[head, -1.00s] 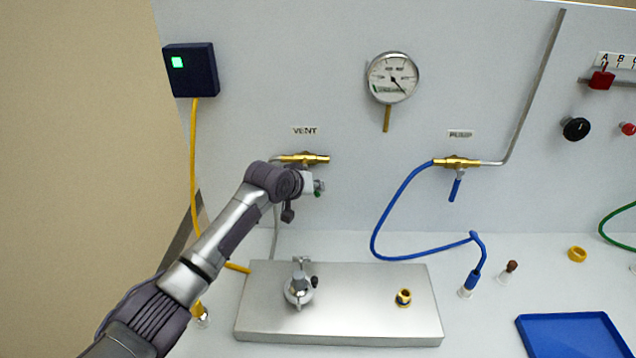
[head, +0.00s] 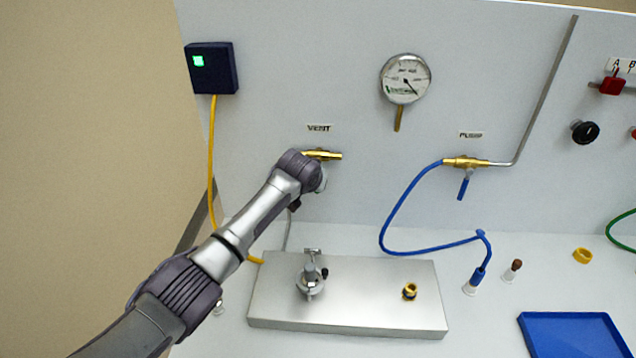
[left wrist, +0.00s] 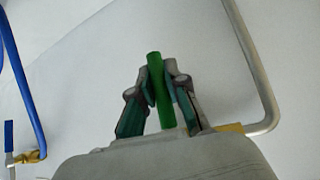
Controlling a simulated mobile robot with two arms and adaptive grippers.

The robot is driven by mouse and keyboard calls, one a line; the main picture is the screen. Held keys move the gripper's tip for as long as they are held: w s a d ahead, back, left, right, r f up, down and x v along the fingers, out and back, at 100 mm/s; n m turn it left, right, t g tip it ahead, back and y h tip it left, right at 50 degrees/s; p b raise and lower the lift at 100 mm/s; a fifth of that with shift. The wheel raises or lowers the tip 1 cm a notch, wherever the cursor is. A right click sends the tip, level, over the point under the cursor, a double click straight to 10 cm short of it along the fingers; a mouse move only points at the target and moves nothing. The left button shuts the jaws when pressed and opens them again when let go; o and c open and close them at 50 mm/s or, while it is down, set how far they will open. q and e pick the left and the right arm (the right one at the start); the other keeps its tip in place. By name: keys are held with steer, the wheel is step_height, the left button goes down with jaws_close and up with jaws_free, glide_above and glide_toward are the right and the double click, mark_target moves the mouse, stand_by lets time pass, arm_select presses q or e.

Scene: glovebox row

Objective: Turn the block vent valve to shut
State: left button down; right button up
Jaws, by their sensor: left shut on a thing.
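The vent valve is a brass body (head: 325,155) on the upright panel under the VENT label (head: 319,128). In the left wrist view, its green lever (left wrist: 157,75) stands between the fingers of my left gripper (left wrist: 161,92), which is shut on it. The lever's top end sticks out past the fingertips. A brass part (left wrist: 230,128) shows beside the gripper there. In the head view my left wrist covers the lever and fingers, so the lever's angle is hard to tell. My right gripper is not in view.
The pump valve (head: 466,162), with a blue lever and blue hose, is to the right. A gauge (head: 405,79) hangs above. Below is a metal block (head: 370,320) with fittings. A blue tray (head: 575,338) lies front right. A dark box (head: 211,68) is upper left.

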arm_select(q)
steer(key=shift+a+f, duration=0.1)
steer(key=c, duration=1.2)
jaws_free()
steer(key=shift+o, duration=0.2)
steer(key=v, duration=1.2)
